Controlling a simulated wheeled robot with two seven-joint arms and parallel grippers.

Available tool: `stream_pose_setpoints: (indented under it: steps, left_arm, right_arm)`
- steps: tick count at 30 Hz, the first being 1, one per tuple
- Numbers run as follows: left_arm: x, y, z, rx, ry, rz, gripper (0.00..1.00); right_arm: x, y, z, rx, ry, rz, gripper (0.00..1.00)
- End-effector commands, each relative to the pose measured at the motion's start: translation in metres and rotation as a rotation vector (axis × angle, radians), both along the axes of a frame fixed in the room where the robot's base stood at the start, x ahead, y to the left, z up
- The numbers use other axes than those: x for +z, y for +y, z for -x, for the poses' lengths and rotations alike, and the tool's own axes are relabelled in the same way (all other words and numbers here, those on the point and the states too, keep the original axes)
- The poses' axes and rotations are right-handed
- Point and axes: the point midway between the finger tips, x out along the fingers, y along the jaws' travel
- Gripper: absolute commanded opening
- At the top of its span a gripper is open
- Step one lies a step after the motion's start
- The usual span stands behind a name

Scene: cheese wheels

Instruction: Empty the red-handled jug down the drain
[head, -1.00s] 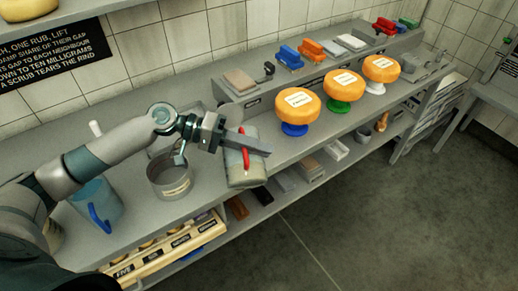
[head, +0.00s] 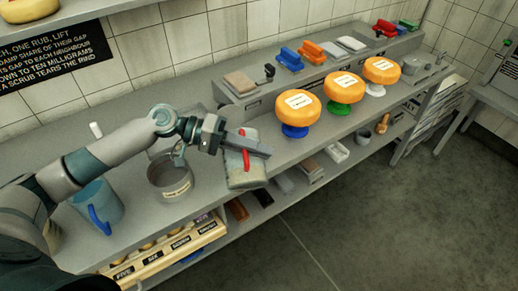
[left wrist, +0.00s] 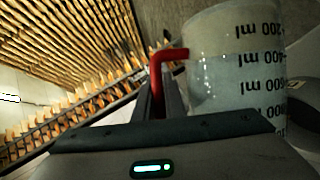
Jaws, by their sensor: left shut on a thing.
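The red-handled jug (head: 243,176) is a clear grey measuring jug at the front edge of the bench, tilted in the head view. My left gripper (head: 256,147) is shut on its red handle (head: 245,158). In the left wrist view, the jug (left wrist: 235,75) fills the upper right, its ml marks upside down, beside the red handle (left wrist: 157,78) between my fingers. Liquid seems to show inside it, but the amount is unclear. I cannot pick out a drain for certain. My right gripper is not in view.
A labelled grey pot (head: 171,182) stands left of the jug, and a blue-handled jug (head: 97,203) farther left. Cheese wheels (head: 296,107) on coloured stands are to the right. A lower shelf holds a wooden rack (head: 165,250). Open floor lies in front.

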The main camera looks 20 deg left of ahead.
Motion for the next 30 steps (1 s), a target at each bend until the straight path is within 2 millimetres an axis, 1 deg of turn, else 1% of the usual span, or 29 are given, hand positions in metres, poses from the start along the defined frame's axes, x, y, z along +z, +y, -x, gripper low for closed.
stream_pose_setpoints:
  steps: [10,30]
  left_arm:
    - [0.0065,0.0031,-0.0064,0.001,0.045,0.029,0.0]
    - [0.0064,0.0033,-0.0064,0.0,0.051,0.03,0.0]
  right_arm:
    - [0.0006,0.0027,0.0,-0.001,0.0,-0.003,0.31]
    - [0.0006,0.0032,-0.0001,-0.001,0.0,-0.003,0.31]
